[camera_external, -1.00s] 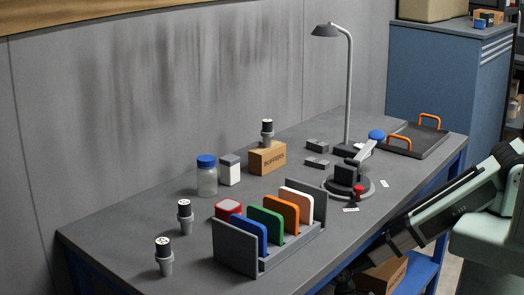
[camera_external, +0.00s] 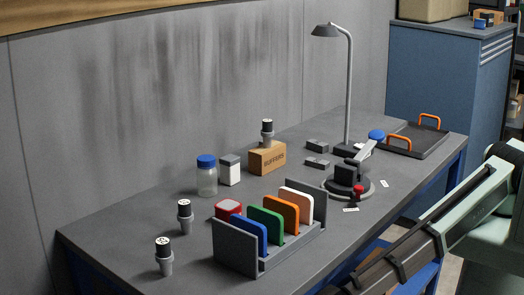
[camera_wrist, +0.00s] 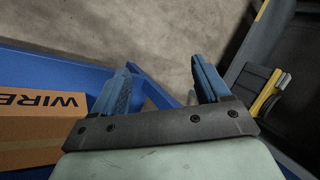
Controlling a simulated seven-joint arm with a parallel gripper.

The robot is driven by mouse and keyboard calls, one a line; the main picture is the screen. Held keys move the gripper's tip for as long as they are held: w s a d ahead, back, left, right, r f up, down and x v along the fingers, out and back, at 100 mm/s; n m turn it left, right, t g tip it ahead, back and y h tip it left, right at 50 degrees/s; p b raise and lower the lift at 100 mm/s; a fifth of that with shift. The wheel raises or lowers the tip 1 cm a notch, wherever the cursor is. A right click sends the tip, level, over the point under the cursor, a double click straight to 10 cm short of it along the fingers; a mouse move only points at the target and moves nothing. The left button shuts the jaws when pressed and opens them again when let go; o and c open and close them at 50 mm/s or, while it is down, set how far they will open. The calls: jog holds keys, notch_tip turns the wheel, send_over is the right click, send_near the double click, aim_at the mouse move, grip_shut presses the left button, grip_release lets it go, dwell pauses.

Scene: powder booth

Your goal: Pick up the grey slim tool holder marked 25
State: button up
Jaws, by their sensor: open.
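Three slim grey tool holders with black tops stand upright in the external view. One stands at the front left of the bench (camera_external: 165,265), one just behind it (camera_external: 185,226), and one on the cardboard BUFFERS box (camera_external: 267,138). Their top marks are too small to read, so I cannot tell which is 25. My gripper (camera_wrist: 162,72) shows in the wrist view with its two blue fingers apart and nothing between them. It is low, beside a blue shelf, away from the holders. In the external view it is out of sight past the bottom edge.
A rack (camera_external: 236,249) with coloured plates stands at the bench front. A WIRE carton (camera_wrist: 40,118) lies on the blue shelf (camera_wrist: 60,68) beside my gripper.

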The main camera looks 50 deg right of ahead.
jog(key=s+a+r+n+g, duration=0.1)
jog(key=s+a+r+n, duration=0.1)
jog(key=s+a+r, duration=0.75)
jog(key=s+a+r+n+g, duration=0.2)
jog(key=s+a+r+n, duration=0.2)
jog(key=s+a+r, duration=0.7)
notch_tip(320, 180, up, 31)
jog(key=t, duration=0.9)
send_over(166, 240)
jog(key=s+d, duration=0.2)
jog(key=d, duration=0.3)
jog(key=x, duration=1.2)
jog(key=shift+w+a+f, duration=0.15)
jog(key=shift+a+f, duration=0.1)
jog(key=shift+f, duration=0.05)
jog(key=shift+a+f, duration=0.2)
jog(key=shift+f, duration=0.35)
